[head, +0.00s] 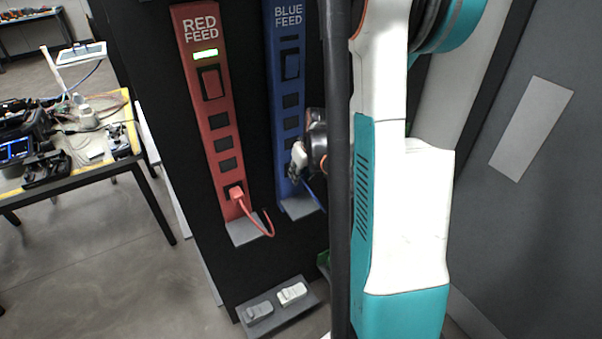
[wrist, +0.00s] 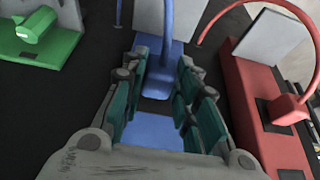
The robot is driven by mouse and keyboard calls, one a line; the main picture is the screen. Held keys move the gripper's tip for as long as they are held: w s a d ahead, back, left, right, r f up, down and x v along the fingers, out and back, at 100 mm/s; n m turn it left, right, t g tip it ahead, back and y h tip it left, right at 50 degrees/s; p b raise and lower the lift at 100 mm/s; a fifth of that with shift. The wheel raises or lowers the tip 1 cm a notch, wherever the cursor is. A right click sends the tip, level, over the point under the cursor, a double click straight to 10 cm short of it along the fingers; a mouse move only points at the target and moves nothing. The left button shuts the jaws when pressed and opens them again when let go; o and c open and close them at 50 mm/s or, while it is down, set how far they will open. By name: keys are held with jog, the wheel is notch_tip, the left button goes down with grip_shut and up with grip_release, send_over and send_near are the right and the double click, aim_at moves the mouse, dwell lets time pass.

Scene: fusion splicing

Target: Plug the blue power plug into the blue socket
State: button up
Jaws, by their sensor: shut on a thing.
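The blue feed strip (head: 288,105) stands upright on the black panel, with several dark sockets down its front. My gripper (head: 296,172) is at its lower end and hides the lowest part of the strip. In the wrist view my gripper (wrist: 163,64) is shut on the blue plug (wrist: 156,48), which sits between the fingertips with its cable arching away. The blue strip (wrist: 155,131) shows between the fingers, with a dark socket close to the plug. I cannot tell whether the plug's pins touch or enter a socket.
A red feed strip (head: 207,115) with a lit green indicator stands to the left, with a red plug (head: 236,194) in its lowest socket. A grey tray (head: 262,317) with grey and white plugs lies below. A green plug (wrist: 48,28) is at upper left in the wrist view.

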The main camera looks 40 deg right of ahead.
jog(key=shift+w+d, duration=0.1)
jog(key=shift+w, duration=0.4)
dwell(0.3)
jog(key=o, duration=1.1)
jog(key=shift+o, duration=0.2)
jog(key=shift+r, duration=0.15)
jog(key=v, duration=1.1)
jog(key=shift+s+r, duration=0.25)
jog(key=shift+r, duration=0.05)
